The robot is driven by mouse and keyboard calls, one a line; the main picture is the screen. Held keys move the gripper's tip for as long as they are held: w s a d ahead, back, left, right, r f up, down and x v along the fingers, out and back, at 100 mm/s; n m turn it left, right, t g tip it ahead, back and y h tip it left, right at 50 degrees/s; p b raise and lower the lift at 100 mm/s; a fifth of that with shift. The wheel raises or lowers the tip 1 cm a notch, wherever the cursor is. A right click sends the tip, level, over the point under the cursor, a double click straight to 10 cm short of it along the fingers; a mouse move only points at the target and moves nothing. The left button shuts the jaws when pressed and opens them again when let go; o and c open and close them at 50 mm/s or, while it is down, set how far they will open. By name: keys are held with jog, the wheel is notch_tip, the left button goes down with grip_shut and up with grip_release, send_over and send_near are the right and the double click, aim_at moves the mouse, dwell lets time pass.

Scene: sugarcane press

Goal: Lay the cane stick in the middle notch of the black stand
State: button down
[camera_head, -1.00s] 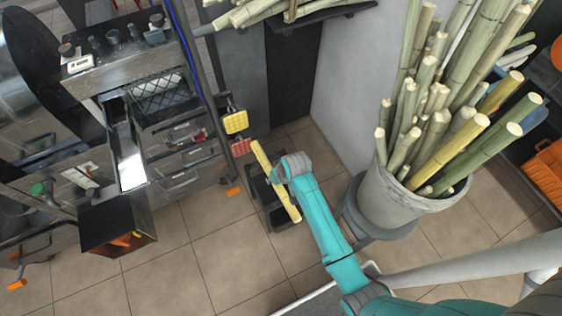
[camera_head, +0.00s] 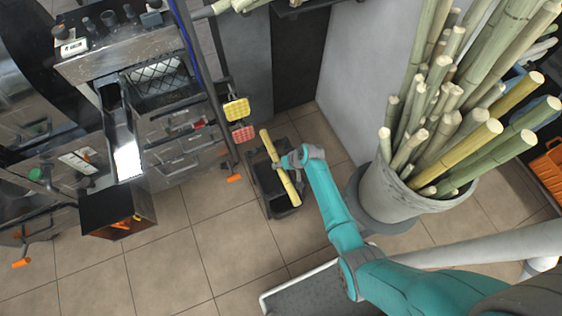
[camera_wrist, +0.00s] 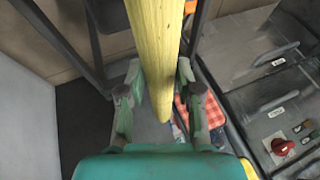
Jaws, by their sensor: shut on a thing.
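The cane stick (camera_head: 289,185) is pale yellow and runs slantwise in the head view, its far end up and left. My gripper (camera_head: 284,163) is shut on it near its middle. In the wrist view the stick (camera_wrist: 155,35) lies between the fingers of my gripper (camera_wrist: 160,78). Below the stick, in the head view, a dark, open box-like thing (camera_head: 283,207) stands on the floor. The stick appears above it; I cannot tell the height. It may be the black stand, but no notches can be made out.
A steel press bench (camera_head: 85,68) with drawers stands at the left. Yellow (camera_head: 236,109) and red (camera_head: 243,134) pads stick out from its side. A big grey pot (camera_head: 405,202) of cane stands at the right. Tiled floor (camera_head: 225,265) is clear in front.

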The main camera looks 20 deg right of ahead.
jog(key=shift+f, duration=2.5)
jog(key=c, duration=0.7)
grip_release()
jog(key=shift+s, duration=0.1)
jog(key=v, duration=1.1)
jog(key=shift+s+d+r, duration=0.1)
jog(key=shift+d+r, duration=0.05)
jog(key=shift+r, duration=0.25)
jog(key=shift+s, duration=0.1)
